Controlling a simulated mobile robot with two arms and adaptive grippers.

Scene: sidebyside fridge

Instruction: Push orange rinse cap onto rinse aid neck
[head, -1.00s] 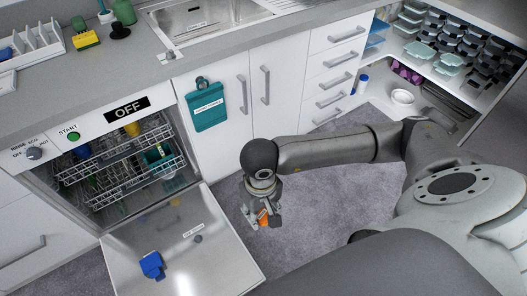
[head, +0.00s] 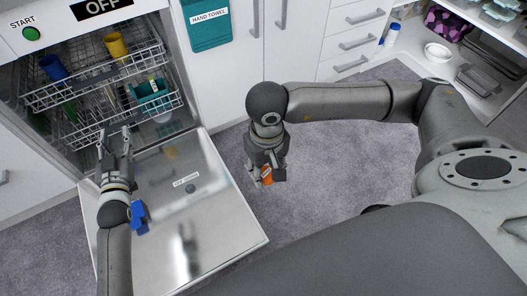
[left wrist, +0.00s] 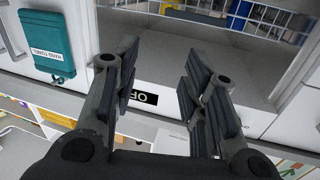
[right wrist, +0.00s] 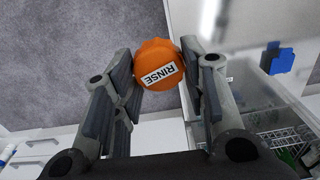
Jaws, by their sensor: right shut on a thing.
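The orange cap (head: 267,176), labelled RINSE, is held in my right gripper (head: 268,168), over the floor right of the open dishwasher door (head: 225,225). In the right wrist view the cap (right wrist: 155,58) sits between the fingers, its label facing the camera. A small dark round fitting (head: 193,188) beside a white label lies on the door's inner face; it may be the rinse aid neck, but the label is too small to read. My left gripper (head: 115,138) is open and empty above the door's left part, near the lower rack. It also shows open in the left wrist view (left wrist: 160,55).
A blue object (head: 140,216) is on the door, partly behind my left arm. The lower rack (head: 155,110) and upper rack (head: 95,75) hold cups and a teal basket. Cabinets with a hanging teal hand towel (head: 207,22) stand behind. The floor around my right gripper is clear.

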